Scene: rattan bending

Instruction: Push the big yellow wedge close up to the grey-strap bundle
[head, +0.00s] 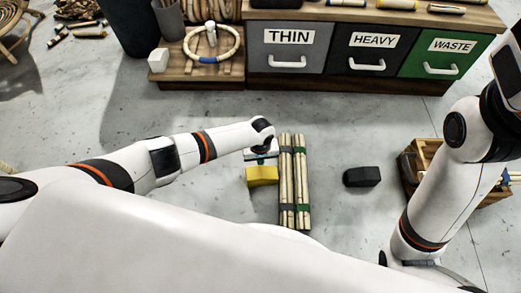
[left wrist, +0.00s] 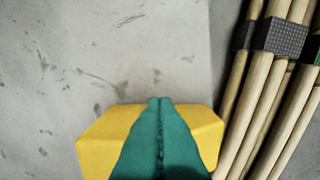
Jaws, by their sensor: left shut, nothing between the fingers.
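The big yellow wedge (head: 262,176) lies on the floor just left of the pole bundles; it also shows in the left wrist view (left wrist: 100,145). The grey-strap bundle (head: 286,180) is the left of two bundles side by side; its grey strap shows in the left wrist view (left wrist: 287,38). The wedge's right end is very near this bundle; I cannot tell whether they touch. My left gripper (head: 262,156) is shut and empty, its teal fingertips (left wrist: 160,101) together in front of the wedge and covering its middle. My right gripper is not in view.
The green-strap bundle (head: 303,180) lies against the grey-strap one. A black block (head: 361,177) lies to the right, and a wooden crate (head: 475,193) stands behind my right arm. A drawer cabinet (head: 330,83) is at the back. The floor between bundles and cabinet is clear.

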